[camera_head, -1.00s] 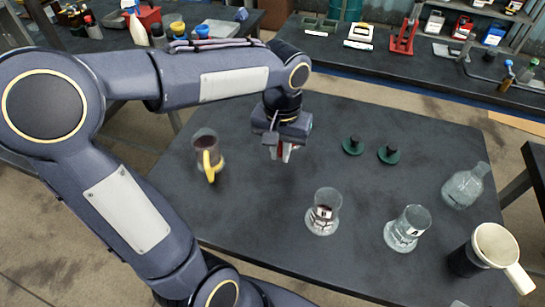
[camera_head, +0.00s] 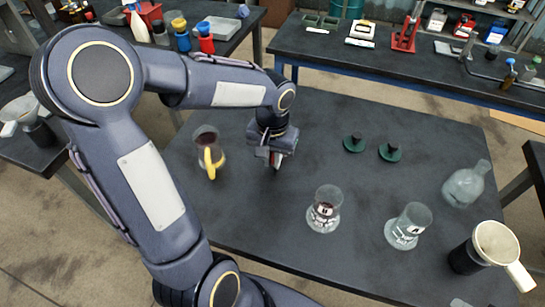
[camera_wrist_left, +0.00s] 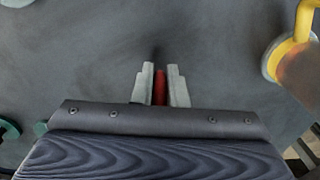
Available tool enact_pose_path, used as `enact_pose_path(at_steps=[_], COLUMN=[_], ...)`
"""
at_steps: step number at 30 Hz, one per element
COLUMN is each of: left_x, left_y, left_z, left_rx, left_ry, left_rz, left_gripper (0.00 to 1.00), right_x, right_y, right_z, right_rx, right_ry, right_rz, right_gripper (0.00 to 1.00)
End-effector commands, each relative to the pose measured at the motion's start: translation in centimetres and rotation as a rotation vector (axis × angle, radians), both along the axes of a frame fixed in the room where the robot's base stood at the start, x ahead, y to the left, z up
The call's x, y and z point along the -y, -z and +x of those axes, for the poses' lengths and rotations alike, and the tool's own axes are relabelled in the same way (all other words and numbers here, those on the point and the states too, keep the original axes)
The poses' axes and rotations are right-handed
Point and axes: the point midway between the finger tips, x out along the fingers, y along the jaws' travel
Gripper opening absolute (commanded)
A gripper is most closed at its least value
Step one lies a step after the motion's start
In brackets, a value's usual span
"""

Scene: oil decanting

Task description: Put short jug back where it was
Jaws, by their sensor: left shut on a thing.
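A jug with a yellow handle (camera_head: 208,155) and dark contents stands at the left of the dark table. Its yellow handle also shows in the left wrist view (camera_wrist_left: 302,22). A larger jug with a cream rim and handle (camera_head: 497,240) stands at the right front. I cannot tell which is the short jug. My left gripper (camera_head: 275,162) points down over the table, right of the yellow-handled jug and apart from it. In the left wrist view its fingers (camera_wrist_left: 160,80) are shut on a thin red thing (camera_wrist_left: 160,90), mostly hidden. My right gripper is not in view.
Two labelled glass vessels (camera_head: 324,212) (camera_head: 409,224) stand at the front middle, the left one with dark residue. A clear flask (camera_head: 464,186) stands at the right. Two green stoppers (camera_head: 354,144) (camera_head: 389,153) lie at the back. The table's middle (camera_head: 265,205) is clear.

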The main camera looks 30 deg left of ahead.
Motion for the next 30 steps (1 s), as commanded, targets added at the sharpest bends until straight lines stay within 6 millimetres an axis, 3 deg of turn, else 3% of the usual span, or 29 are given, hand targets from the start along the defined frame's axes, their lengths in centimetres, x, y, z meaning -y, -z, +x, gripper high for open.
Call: enact_pose_path(at_steps=[2, 3, 8, 20, 30], left_x=[0.0, 0.0, 0.0, 0.0, 0.0], left_y=[0.3, 0.3, 0.2, -0.8, -7.7], left_z=[0.0, 0.0, 0.0, 0.1, 0.1], left_rx=[0.001, 0.001, 0.001, 0.005, 0.007], left_ry=[0.0, 0.0, 0.0, 0.0, 0.001], left_rz=[0.0, 0.0, 0.0, 0.001, 0.0], left_gripper=[0.0, 0.14, 0.34, 0.34, 0.34], right_x=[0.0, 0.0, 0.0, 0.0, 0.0], right_y=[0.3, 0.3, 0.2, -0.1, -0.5], right_z=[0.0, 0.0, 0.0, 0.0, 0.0], right_rx=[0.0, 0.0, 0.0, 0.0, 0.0], right_ry=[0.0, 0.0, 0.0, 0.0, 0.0], right_rz=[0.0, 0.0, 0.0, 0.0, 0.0], right_gripper=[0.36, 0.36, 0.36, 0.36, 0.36])
